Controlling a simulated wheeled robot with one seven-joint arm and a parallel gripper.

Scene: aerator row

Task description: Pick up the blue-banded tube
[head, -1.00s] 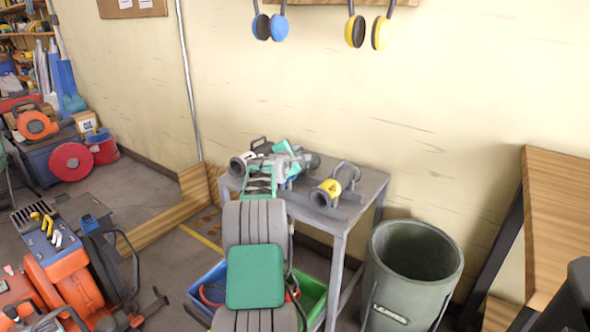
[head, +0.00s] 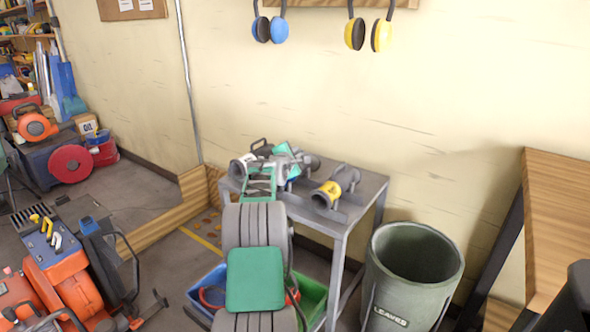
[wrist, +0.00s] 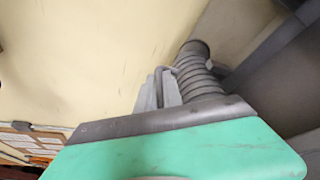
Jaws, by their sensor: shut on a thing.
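The blue-banded tube (head: 295,171) is at the table in the head view, largely hidden behind my gripper. A small blue patch and a dark grey end show beside the jaws. My gripper (head: 286,164) is green and grey and is shut on this tube. I cannot tell whether the tube is clear of its support. In the wrist view, the grey fingers (wrist: 160,91) stand beyond the green housing. A ribbed grey tubular part (wrist: 196,76) is beside them. No blue band shows there.
A yellow-banded tube (head: 329,191) lies close to the right on the grey table (head: 366,190). A grey tube end (head: 238,169) shows on the left. A leaf bin (head: 412,285) stands right of the table. The wall is close behind.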

